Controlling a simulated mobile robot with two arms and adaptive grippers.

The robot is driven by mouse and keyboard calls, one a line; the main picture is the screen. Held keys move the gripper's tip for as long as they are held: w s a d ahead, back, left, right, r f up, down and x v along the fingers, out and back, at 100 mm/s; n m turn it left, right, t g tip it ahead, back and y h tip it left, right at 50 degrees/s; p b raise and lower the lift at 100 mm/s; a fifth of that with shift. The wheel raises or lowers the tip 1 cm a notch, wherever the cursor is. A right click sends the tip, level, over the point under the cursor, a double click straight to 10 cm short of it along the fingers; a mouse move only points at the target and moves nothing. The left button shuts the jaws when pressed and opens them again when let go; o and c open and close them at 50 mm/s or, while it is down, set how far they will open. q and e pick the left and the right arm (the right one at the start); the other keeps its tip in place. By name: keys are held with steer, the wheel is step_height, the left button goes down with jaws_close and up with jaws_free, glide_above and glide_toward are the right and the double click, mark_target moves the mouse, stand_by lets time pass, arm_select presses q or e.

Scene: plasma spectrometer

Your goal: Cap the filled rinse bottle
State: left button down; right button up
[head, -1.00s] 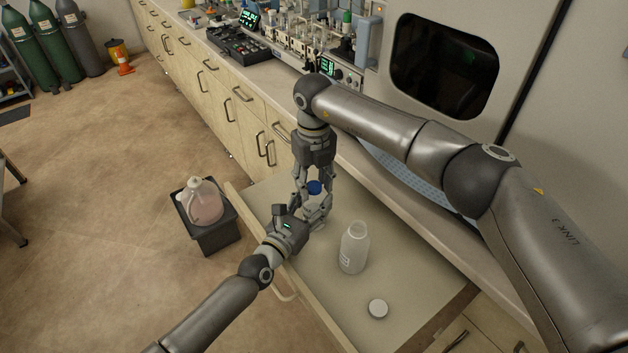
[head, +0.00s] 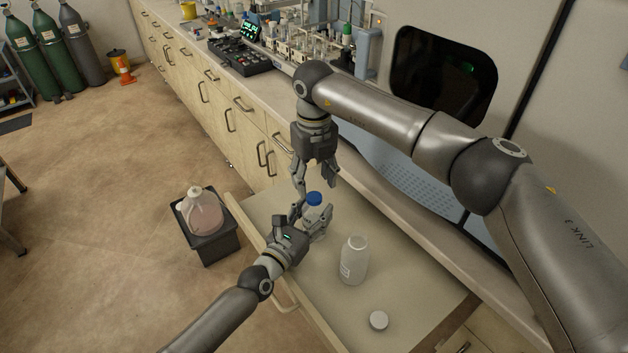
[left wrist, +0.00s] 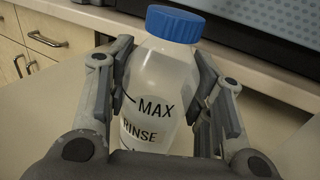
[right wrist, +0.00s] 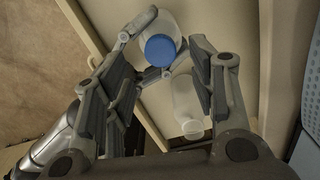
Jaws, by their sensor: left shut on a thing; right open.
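The rinse bottle (left wrist: 160,95) is clear, with black "MAX" and "RINSE" lettering, and stands upright between my left fingers. My left gripper (head: 312,224) is shut on its body. The blue cap (head: 314,198) sits on top of the bottle's mouth and looks level in the left wrist view (left wrist: 175,23). My right gripper (head: 315,186) is open and empty, pointing down just above the cap. In the right wrist view the cap (right wrist: 160,49) shows beyond the open fingers. Whether the cap is fully tightened cannot be told.
An open white bottle (head: 354,262) stands on the pulled-out shelf (head: 410,292), with a white cap (head: 378,320) lying near it. A jug of pinkish liquid (head: 202,214) sits in a dark bin on the floor. The counter with instruments runs behind.

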mark_target(314, 196)
steer(key=shift+c, duration=0.2)
step_height(314, 196, up, 4)
steer(key=n, duration=0.6)
steer(key=shift+f+n, duration=0.25)
steer(key=shift+n, duration=0.05)
steer(key=shift+f, duration=0.1)
steer(key=shift+f, duration=3.95)
steer(key=shift+c, duration=0.2)
steer(key=c, duration=1.1)
steer(key=o, duration=1.3)
steer(key=shift+c, duration=0.2)
step_height(314, 196, up, 12)
